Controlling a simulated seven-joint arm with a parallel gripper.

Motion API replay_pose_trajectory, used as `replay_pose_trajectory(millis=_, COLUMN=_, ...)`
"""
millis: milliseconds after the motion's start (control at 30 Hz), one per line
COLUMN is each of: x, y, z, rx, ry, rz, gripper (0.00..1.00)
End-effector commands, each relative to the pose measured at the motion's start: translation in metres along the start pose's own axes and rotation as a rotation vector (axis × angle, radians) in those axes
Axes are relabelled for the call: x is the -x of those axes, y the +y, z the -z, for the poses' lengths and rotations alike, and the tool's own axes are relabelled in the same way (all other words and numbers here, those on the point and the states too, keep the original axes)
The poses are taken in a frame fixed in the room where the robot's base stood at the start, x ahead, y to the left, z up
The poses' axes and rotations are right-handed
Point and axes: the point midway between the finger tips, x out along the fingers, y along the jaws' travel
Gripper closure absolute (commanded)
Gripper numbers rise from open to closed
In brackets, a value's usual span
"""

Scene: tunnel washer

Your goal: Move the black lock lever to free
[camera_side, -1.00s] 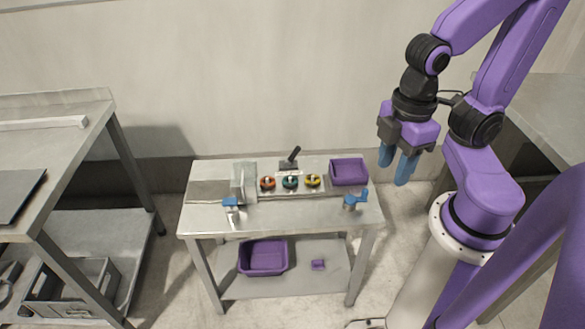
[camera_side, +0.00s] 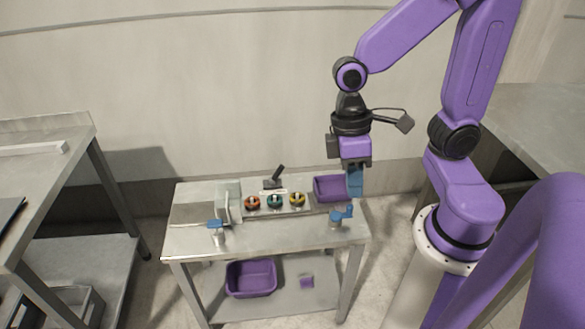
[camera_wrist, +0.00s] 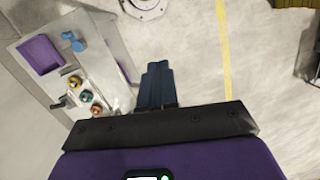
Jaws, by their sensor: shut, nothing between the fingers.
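The black lock lever (camera_side: 278,174) stands on a small dark base at the back of the metal table, tilted up to the right. In the wrist view the black lever (camera_wrist: 60,103) shows small, at the left edge of the panel. My gripper (camera_side: 355,192) points down above the right end of the table, by the purple bin, well to the right of the lever and apart from it. The blue fingers (camera_wrist: 157,70) are together and empty in the wrist view.
Orange, teal and yellow knobs (camera_side: 275,201) sit in a row in front of the lever. A purple bin (camera_side: 328,190) stands right of them. Blue-handled fittings stand at front left (camera_side: 217,226) and front right (camera_side: 338,216). A clear upright guard (camera_side: 234,203) stands left of the knobs.

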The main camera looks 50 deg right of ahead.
Motion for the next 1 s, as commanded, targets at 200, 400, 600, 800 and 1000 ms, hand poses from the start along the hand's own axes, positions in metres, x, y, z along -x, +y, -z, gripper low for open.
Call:
replay_pose_trajectory(millis=200, x=-0.011, y=0.025, z=0.040, rx=-0.378, ry=-0.075, rz=0.170, gripper=1.00)
replay_pose_trajectory(millis=400, x=-0.022, y=0.060, z=0.075, rx=-0.713, ry=-0.117, rz=0.344, gripper=1.00)
replay_pose_trajectory(millis=600, x=-0.036, y=0.110, z=0.106, rx=-1.041, ry=-0.136, rz=0.535, gripper=1.00)
replay_pose_trajectory(millis=800, x=-0.054, y=0.174, z=0.126, rx=-1.364, ry=-0.135, rz=0.744, gripper=1.00)
replay_pose_trajectory(millis=1000, x=-0.079, y=0.246, z=0.130, rx=-1.676, ry=-0.112, rz=0.972, gripper=1.00)
